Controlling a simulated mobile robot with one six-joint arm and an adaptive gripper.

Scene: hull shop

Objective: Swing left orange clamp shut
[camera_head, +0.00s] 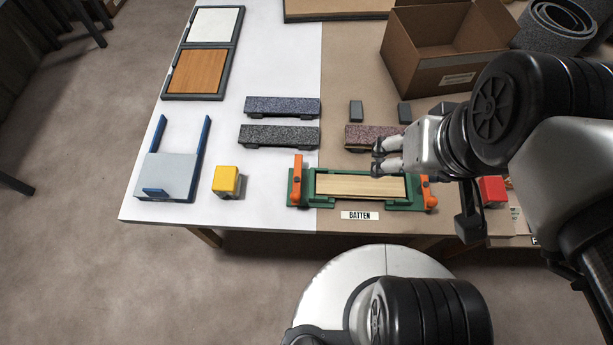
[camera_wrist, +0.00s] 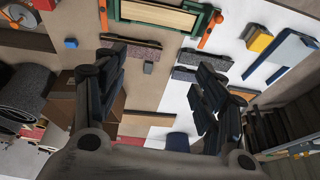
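A green fixture (camera_head: 322,201) lies near the table's front edge with a pale wooden batten (camera_head: 360,185) in it. The left orange clamp (camera_head: 298,172) is at the fixture's left end; its arm points away toward the back of the table and does not cross the batten. It also shows in the wrist view (camera_wrist: 210,31). The right orange clamp (camera_head: 428,194) is at the other end, beside the batten, and shows in the wrist view (camera_wrist: 103,15). My gripper (camera_head: 378,158) is open and empty, above the right half of the fixture, apart from both clamps. In the wrist view its fingers (camera_wrist: 160,80) are spread wide.
A yellow-topped block (camera_head: 226,180) and a blue-and-grey holder (camera_head: 168,172) stand left of the fixture. Dark speckled bars (camera_head: 280,135) and small grey blocks (camera_head: 356,111) lie behind it. A red block (camera_head: 493,190) is at right, a cardboard box (camera_head: 440,60) at back right.

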